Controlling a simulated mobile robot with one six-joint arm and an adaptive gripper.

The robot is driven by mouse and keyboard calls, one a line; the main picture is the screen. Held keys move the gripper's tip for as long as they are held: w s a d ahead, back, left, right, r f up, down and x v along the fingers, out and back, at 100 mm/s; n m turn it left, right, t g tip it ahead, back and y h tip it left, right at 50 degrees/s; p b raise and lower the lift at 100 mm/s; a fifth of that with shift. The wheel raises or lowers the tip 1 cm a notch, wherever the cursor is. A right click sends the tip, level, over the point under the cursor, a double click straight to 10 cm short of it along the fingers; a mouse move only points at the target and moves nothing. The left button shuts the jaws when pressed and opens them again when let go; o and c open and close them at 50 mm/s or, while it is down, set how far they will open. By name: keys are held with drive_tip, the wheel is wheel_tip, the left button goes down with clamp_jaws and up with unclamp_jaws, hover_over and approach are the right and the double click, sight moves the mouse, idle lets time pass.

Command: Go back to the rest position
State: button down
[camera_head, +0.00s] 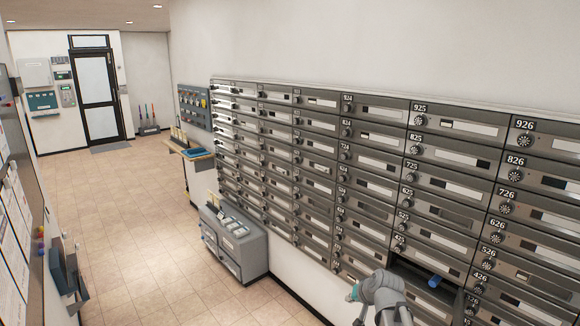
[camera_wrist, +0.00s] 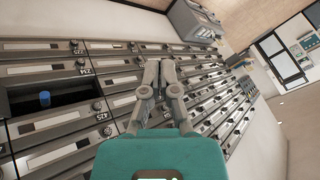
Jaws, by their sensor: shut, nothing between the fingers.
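My gripper (camera_wrist: 160,64) shows in the wrist view with its two grey fingers together and nothing between them. In the head view my gripper (camera_head: 354,296) is at the bottom, in front of the lower mailboxes, and its fingers are small there. An open mailbox compartment (camera_head: 405,271) lies to the right of it, with a blue object (camera_head: 434,281) at its opening. The wrist view also shows this dark compartment (camera_wrist: 70,96) and the blue object (camera_wrist: 44,99) at left, apart from my fingers.
The numbered mailbox wall (camera_head: 380,140) runs along the right side. A grey cabinet (camera_head: 250,252) stands on the floor against it. A counter (camera_head: 192,150) juts out farther back. A notice board (camera_head: 15,200) is at left. The tiled floor (camera_head: 135,220) between is clear towards the door (camera_head: 97,95).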

drive_tip(key=s+f+n+g+h+b, duration=0.1)
drive_tip(key=s+f+g, duration=0.2)
drive_tip(key=s, duration=0.4)
drive_tip(key=s+a+f+n+g+h+b, duration=0.1)
drive_tip(key=s+f+g+h, duration=0.1)
drive_tip(key=s, duration=0.6)
drive_tip(key=shift+f+n+g+h, duration=0.3)
drive_tip(key=shift+f+n+g, duration=0.1)
drive_tip(key=shift+f+g, duration=0.35)
